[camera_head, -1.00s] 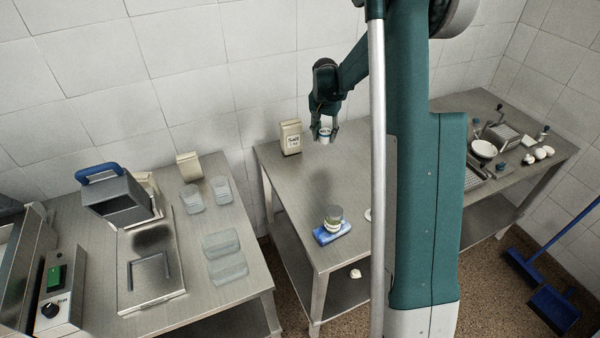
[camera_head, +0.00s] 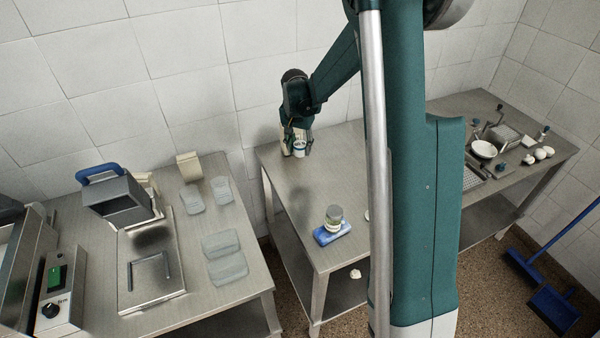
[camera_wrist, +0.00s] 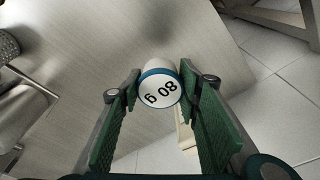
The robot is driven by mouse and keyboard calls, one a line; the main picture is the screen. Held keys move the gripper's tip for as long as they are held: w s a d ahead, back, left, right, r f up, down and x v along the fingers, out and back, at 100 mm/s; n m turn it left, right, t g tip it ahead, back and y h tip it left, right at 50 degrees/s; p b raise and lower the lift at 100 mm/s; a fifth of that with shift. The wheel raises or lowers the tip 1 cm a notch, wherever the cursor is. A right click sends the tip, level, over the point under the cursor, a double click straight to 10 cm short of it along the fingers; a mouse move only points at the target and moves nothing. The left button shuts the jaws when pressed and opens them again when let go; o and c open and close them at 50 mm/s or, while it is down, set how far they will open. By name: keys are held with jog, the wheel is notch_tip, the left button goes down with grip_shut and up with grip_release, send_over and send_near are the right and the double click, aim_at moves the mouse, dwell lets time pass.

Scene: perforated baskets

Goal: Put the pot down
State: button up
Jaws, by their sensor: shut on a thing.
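In the head view the pot (camera_head: 299,148) hangs under my gripper (camera_head: 298,140) near the back left of the middle steel table (camera_head: 290,200). I cannot tell whether its base touches the table. The cream Salt box behind it is mostly hidden by my gripper.
Clear containers (camera_head: 222,242) are on the left table. The middle table is bare between the sponge and my gripper. A gap separates the two tables.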

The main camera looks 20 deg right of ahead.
send_over(300, 171)
jog(key=shift+s+a+f, duration=0.1)
jog(key=shift+s+f, duration=0.05)
jog(key=shift+f, duration=1.4)
jog(key=shift+s+f, duration=0.1)
jog(key=shift+f, duration=1.45)
jog(key=shift+f, duration=1.9)
jog(key=shift+f+b, duration=0.1)
jog(key=shift+b, duration=0.2)
jog(key=o, duration=0.5)
jog(key=shift+f, duration=0.1)
jog(key=shift+c, duration=0.2)
jog(key=o, duration=0.5)
jog(key=shift+c, duration=0.2)
jog(key=shift+r, duration=0.2)
jog(key=shift+s+a+r+p, duration=0.15)
jog(key=shift+s+a+r, duration=0.05)
jog(key=shift+r, duration=1.8)
jog(key=shift+s+a+r+p, duration=0.1)
jog(key=shift+s+a+r, duration=0.15)
jog(key=shift+r, duration=1.7)
jog(key=shift+s+a+r+p, duration=0.15)
jog(key=shift+s+a+r, duration=0.05)
jog(key=shift+r, duration=1.8)
